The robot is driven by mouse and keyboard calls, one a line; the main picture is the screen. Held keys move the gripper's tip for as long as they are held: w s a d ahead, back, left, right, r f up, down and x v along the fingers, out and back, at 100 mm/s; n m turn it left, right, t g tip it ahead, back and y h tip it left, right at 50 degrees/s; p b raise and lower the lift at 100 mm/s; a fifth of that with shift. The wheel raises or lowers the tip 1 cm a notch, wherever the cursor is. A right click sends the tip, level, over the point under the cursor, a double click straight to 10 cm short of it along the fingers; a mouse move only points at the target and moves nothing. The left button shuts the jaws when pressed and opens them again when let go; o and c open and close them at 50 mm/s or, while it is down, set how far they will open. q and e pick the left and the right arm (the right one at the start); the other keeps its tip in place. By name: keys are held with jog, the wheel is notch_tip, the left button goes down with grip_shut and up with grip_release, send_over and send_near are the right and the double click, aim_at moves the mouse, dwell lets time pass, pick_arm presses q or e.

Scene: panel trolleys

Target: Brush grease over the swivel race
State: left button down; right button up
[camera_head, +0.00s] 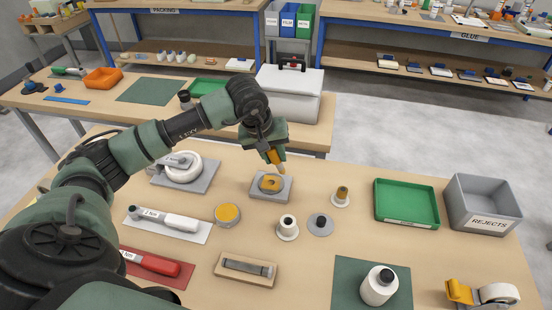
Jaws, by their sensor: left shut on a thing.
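My left gripper (271,147) is shut on a brush (277,161) with an orange part pointing down. The brush is just above a grey square plate (284,196) in the middle of the table. On this plate is the round swivel race (270,184), yellow-orange on top with a darker middle. I cannot tell whether the brush tip touches it. A round tin of yellow grease (228,213) stands open at the plate's lower left. My right gripper is not in view.
A caster wheel (183,167) lies on a plate at the left. Small round parts (287,228) stand in front and right of the race. A green tray (406,203) and a grey rejects bin (482,204) are at the right. A white bottle (379,287) stands at the front.

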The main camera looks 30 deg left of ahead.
pick_arm(q)
jog(key=shift+a+r, duration=0.1)
jog(key=shift+r, duration=0.85)
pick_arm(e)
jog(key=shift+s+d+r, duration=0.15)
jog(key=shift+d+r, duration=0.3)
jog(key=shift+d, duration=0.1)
pick_arm(q)
jog(key=shift+f, duration=0.1)
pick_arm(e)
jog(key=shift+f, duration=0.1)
pick_arm(q)
jog(key=shift+w+a+f+b, duration=0.15)
jog(key=shift+w+f+b, duration=0.05)
jog(key=shift+w, duration=0.2)
jog(key=shift+w+a+f+b, duration=0.1)
jog(key=shift+w+f+b, duration=0.05)
jog(key=shift+w, duration=0.5)
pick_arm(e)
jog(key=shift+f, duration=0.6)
